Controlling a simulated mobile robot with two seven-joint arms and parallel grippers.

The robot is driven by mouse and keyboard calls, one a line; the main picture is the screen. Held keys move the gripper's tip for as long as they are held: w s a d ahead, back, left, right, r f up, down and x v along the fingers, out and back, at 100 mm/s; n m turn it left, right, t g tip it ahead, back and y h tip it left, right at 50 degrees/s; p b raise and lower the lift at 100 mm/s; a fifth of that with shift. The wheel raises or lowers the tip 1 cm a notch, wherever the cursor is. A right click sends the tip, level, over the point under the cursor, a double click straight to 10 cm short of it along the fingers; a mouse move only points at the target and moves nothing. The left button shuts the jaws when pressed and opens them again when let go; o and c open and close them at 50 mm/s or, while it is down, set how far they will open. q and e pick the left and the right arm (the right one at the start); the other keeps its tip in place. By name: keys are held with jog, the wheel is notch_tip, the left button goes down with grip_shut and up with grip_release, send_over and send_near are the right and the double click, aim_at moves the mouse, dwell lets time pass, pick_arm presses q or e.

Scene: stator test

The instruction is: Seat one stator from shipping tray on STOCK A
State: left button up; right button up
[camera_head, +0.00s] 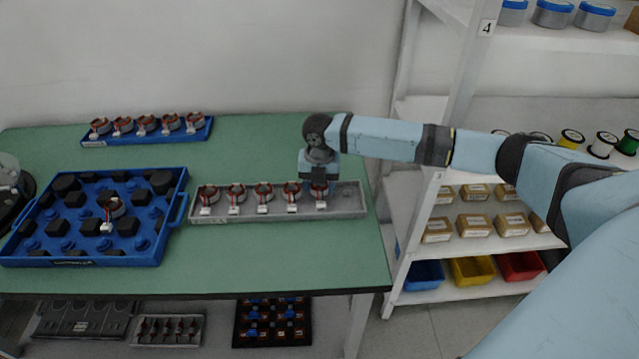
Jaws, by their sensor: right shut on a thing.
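My right gripper (319,187) points down at the right end of a long grey tray (345,204). It is shut on the stator (320,197) there, whose white connector shows below the jaws. Several other copper-and-grey stators (264,196) stand in a row in this tray, left of the gripper. A large blue tray (172,215) with black and blue posts holds one stator (112,208). A narrow blue rack (150,137) at the back holds a row of stators. The tray labels are too small to read. My left gripper is out of view.
The green table (290,255) is clear in front of the grey tray and behind it. A white shelf unit (405,205) with boxes, bins and spools stands right of the table, behind my right arm. A round grey thing (8,172) is cut off at the left edge.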

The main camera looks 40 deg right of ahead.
jog(key=shift+f+p, duration=0.25)
jog(key=shift+p, duration=0.15)
jog(key=o, duration=0.8)
jog(key=shift+r+p, duration=2.55)
jog(key=shift+p, duration=0.25)
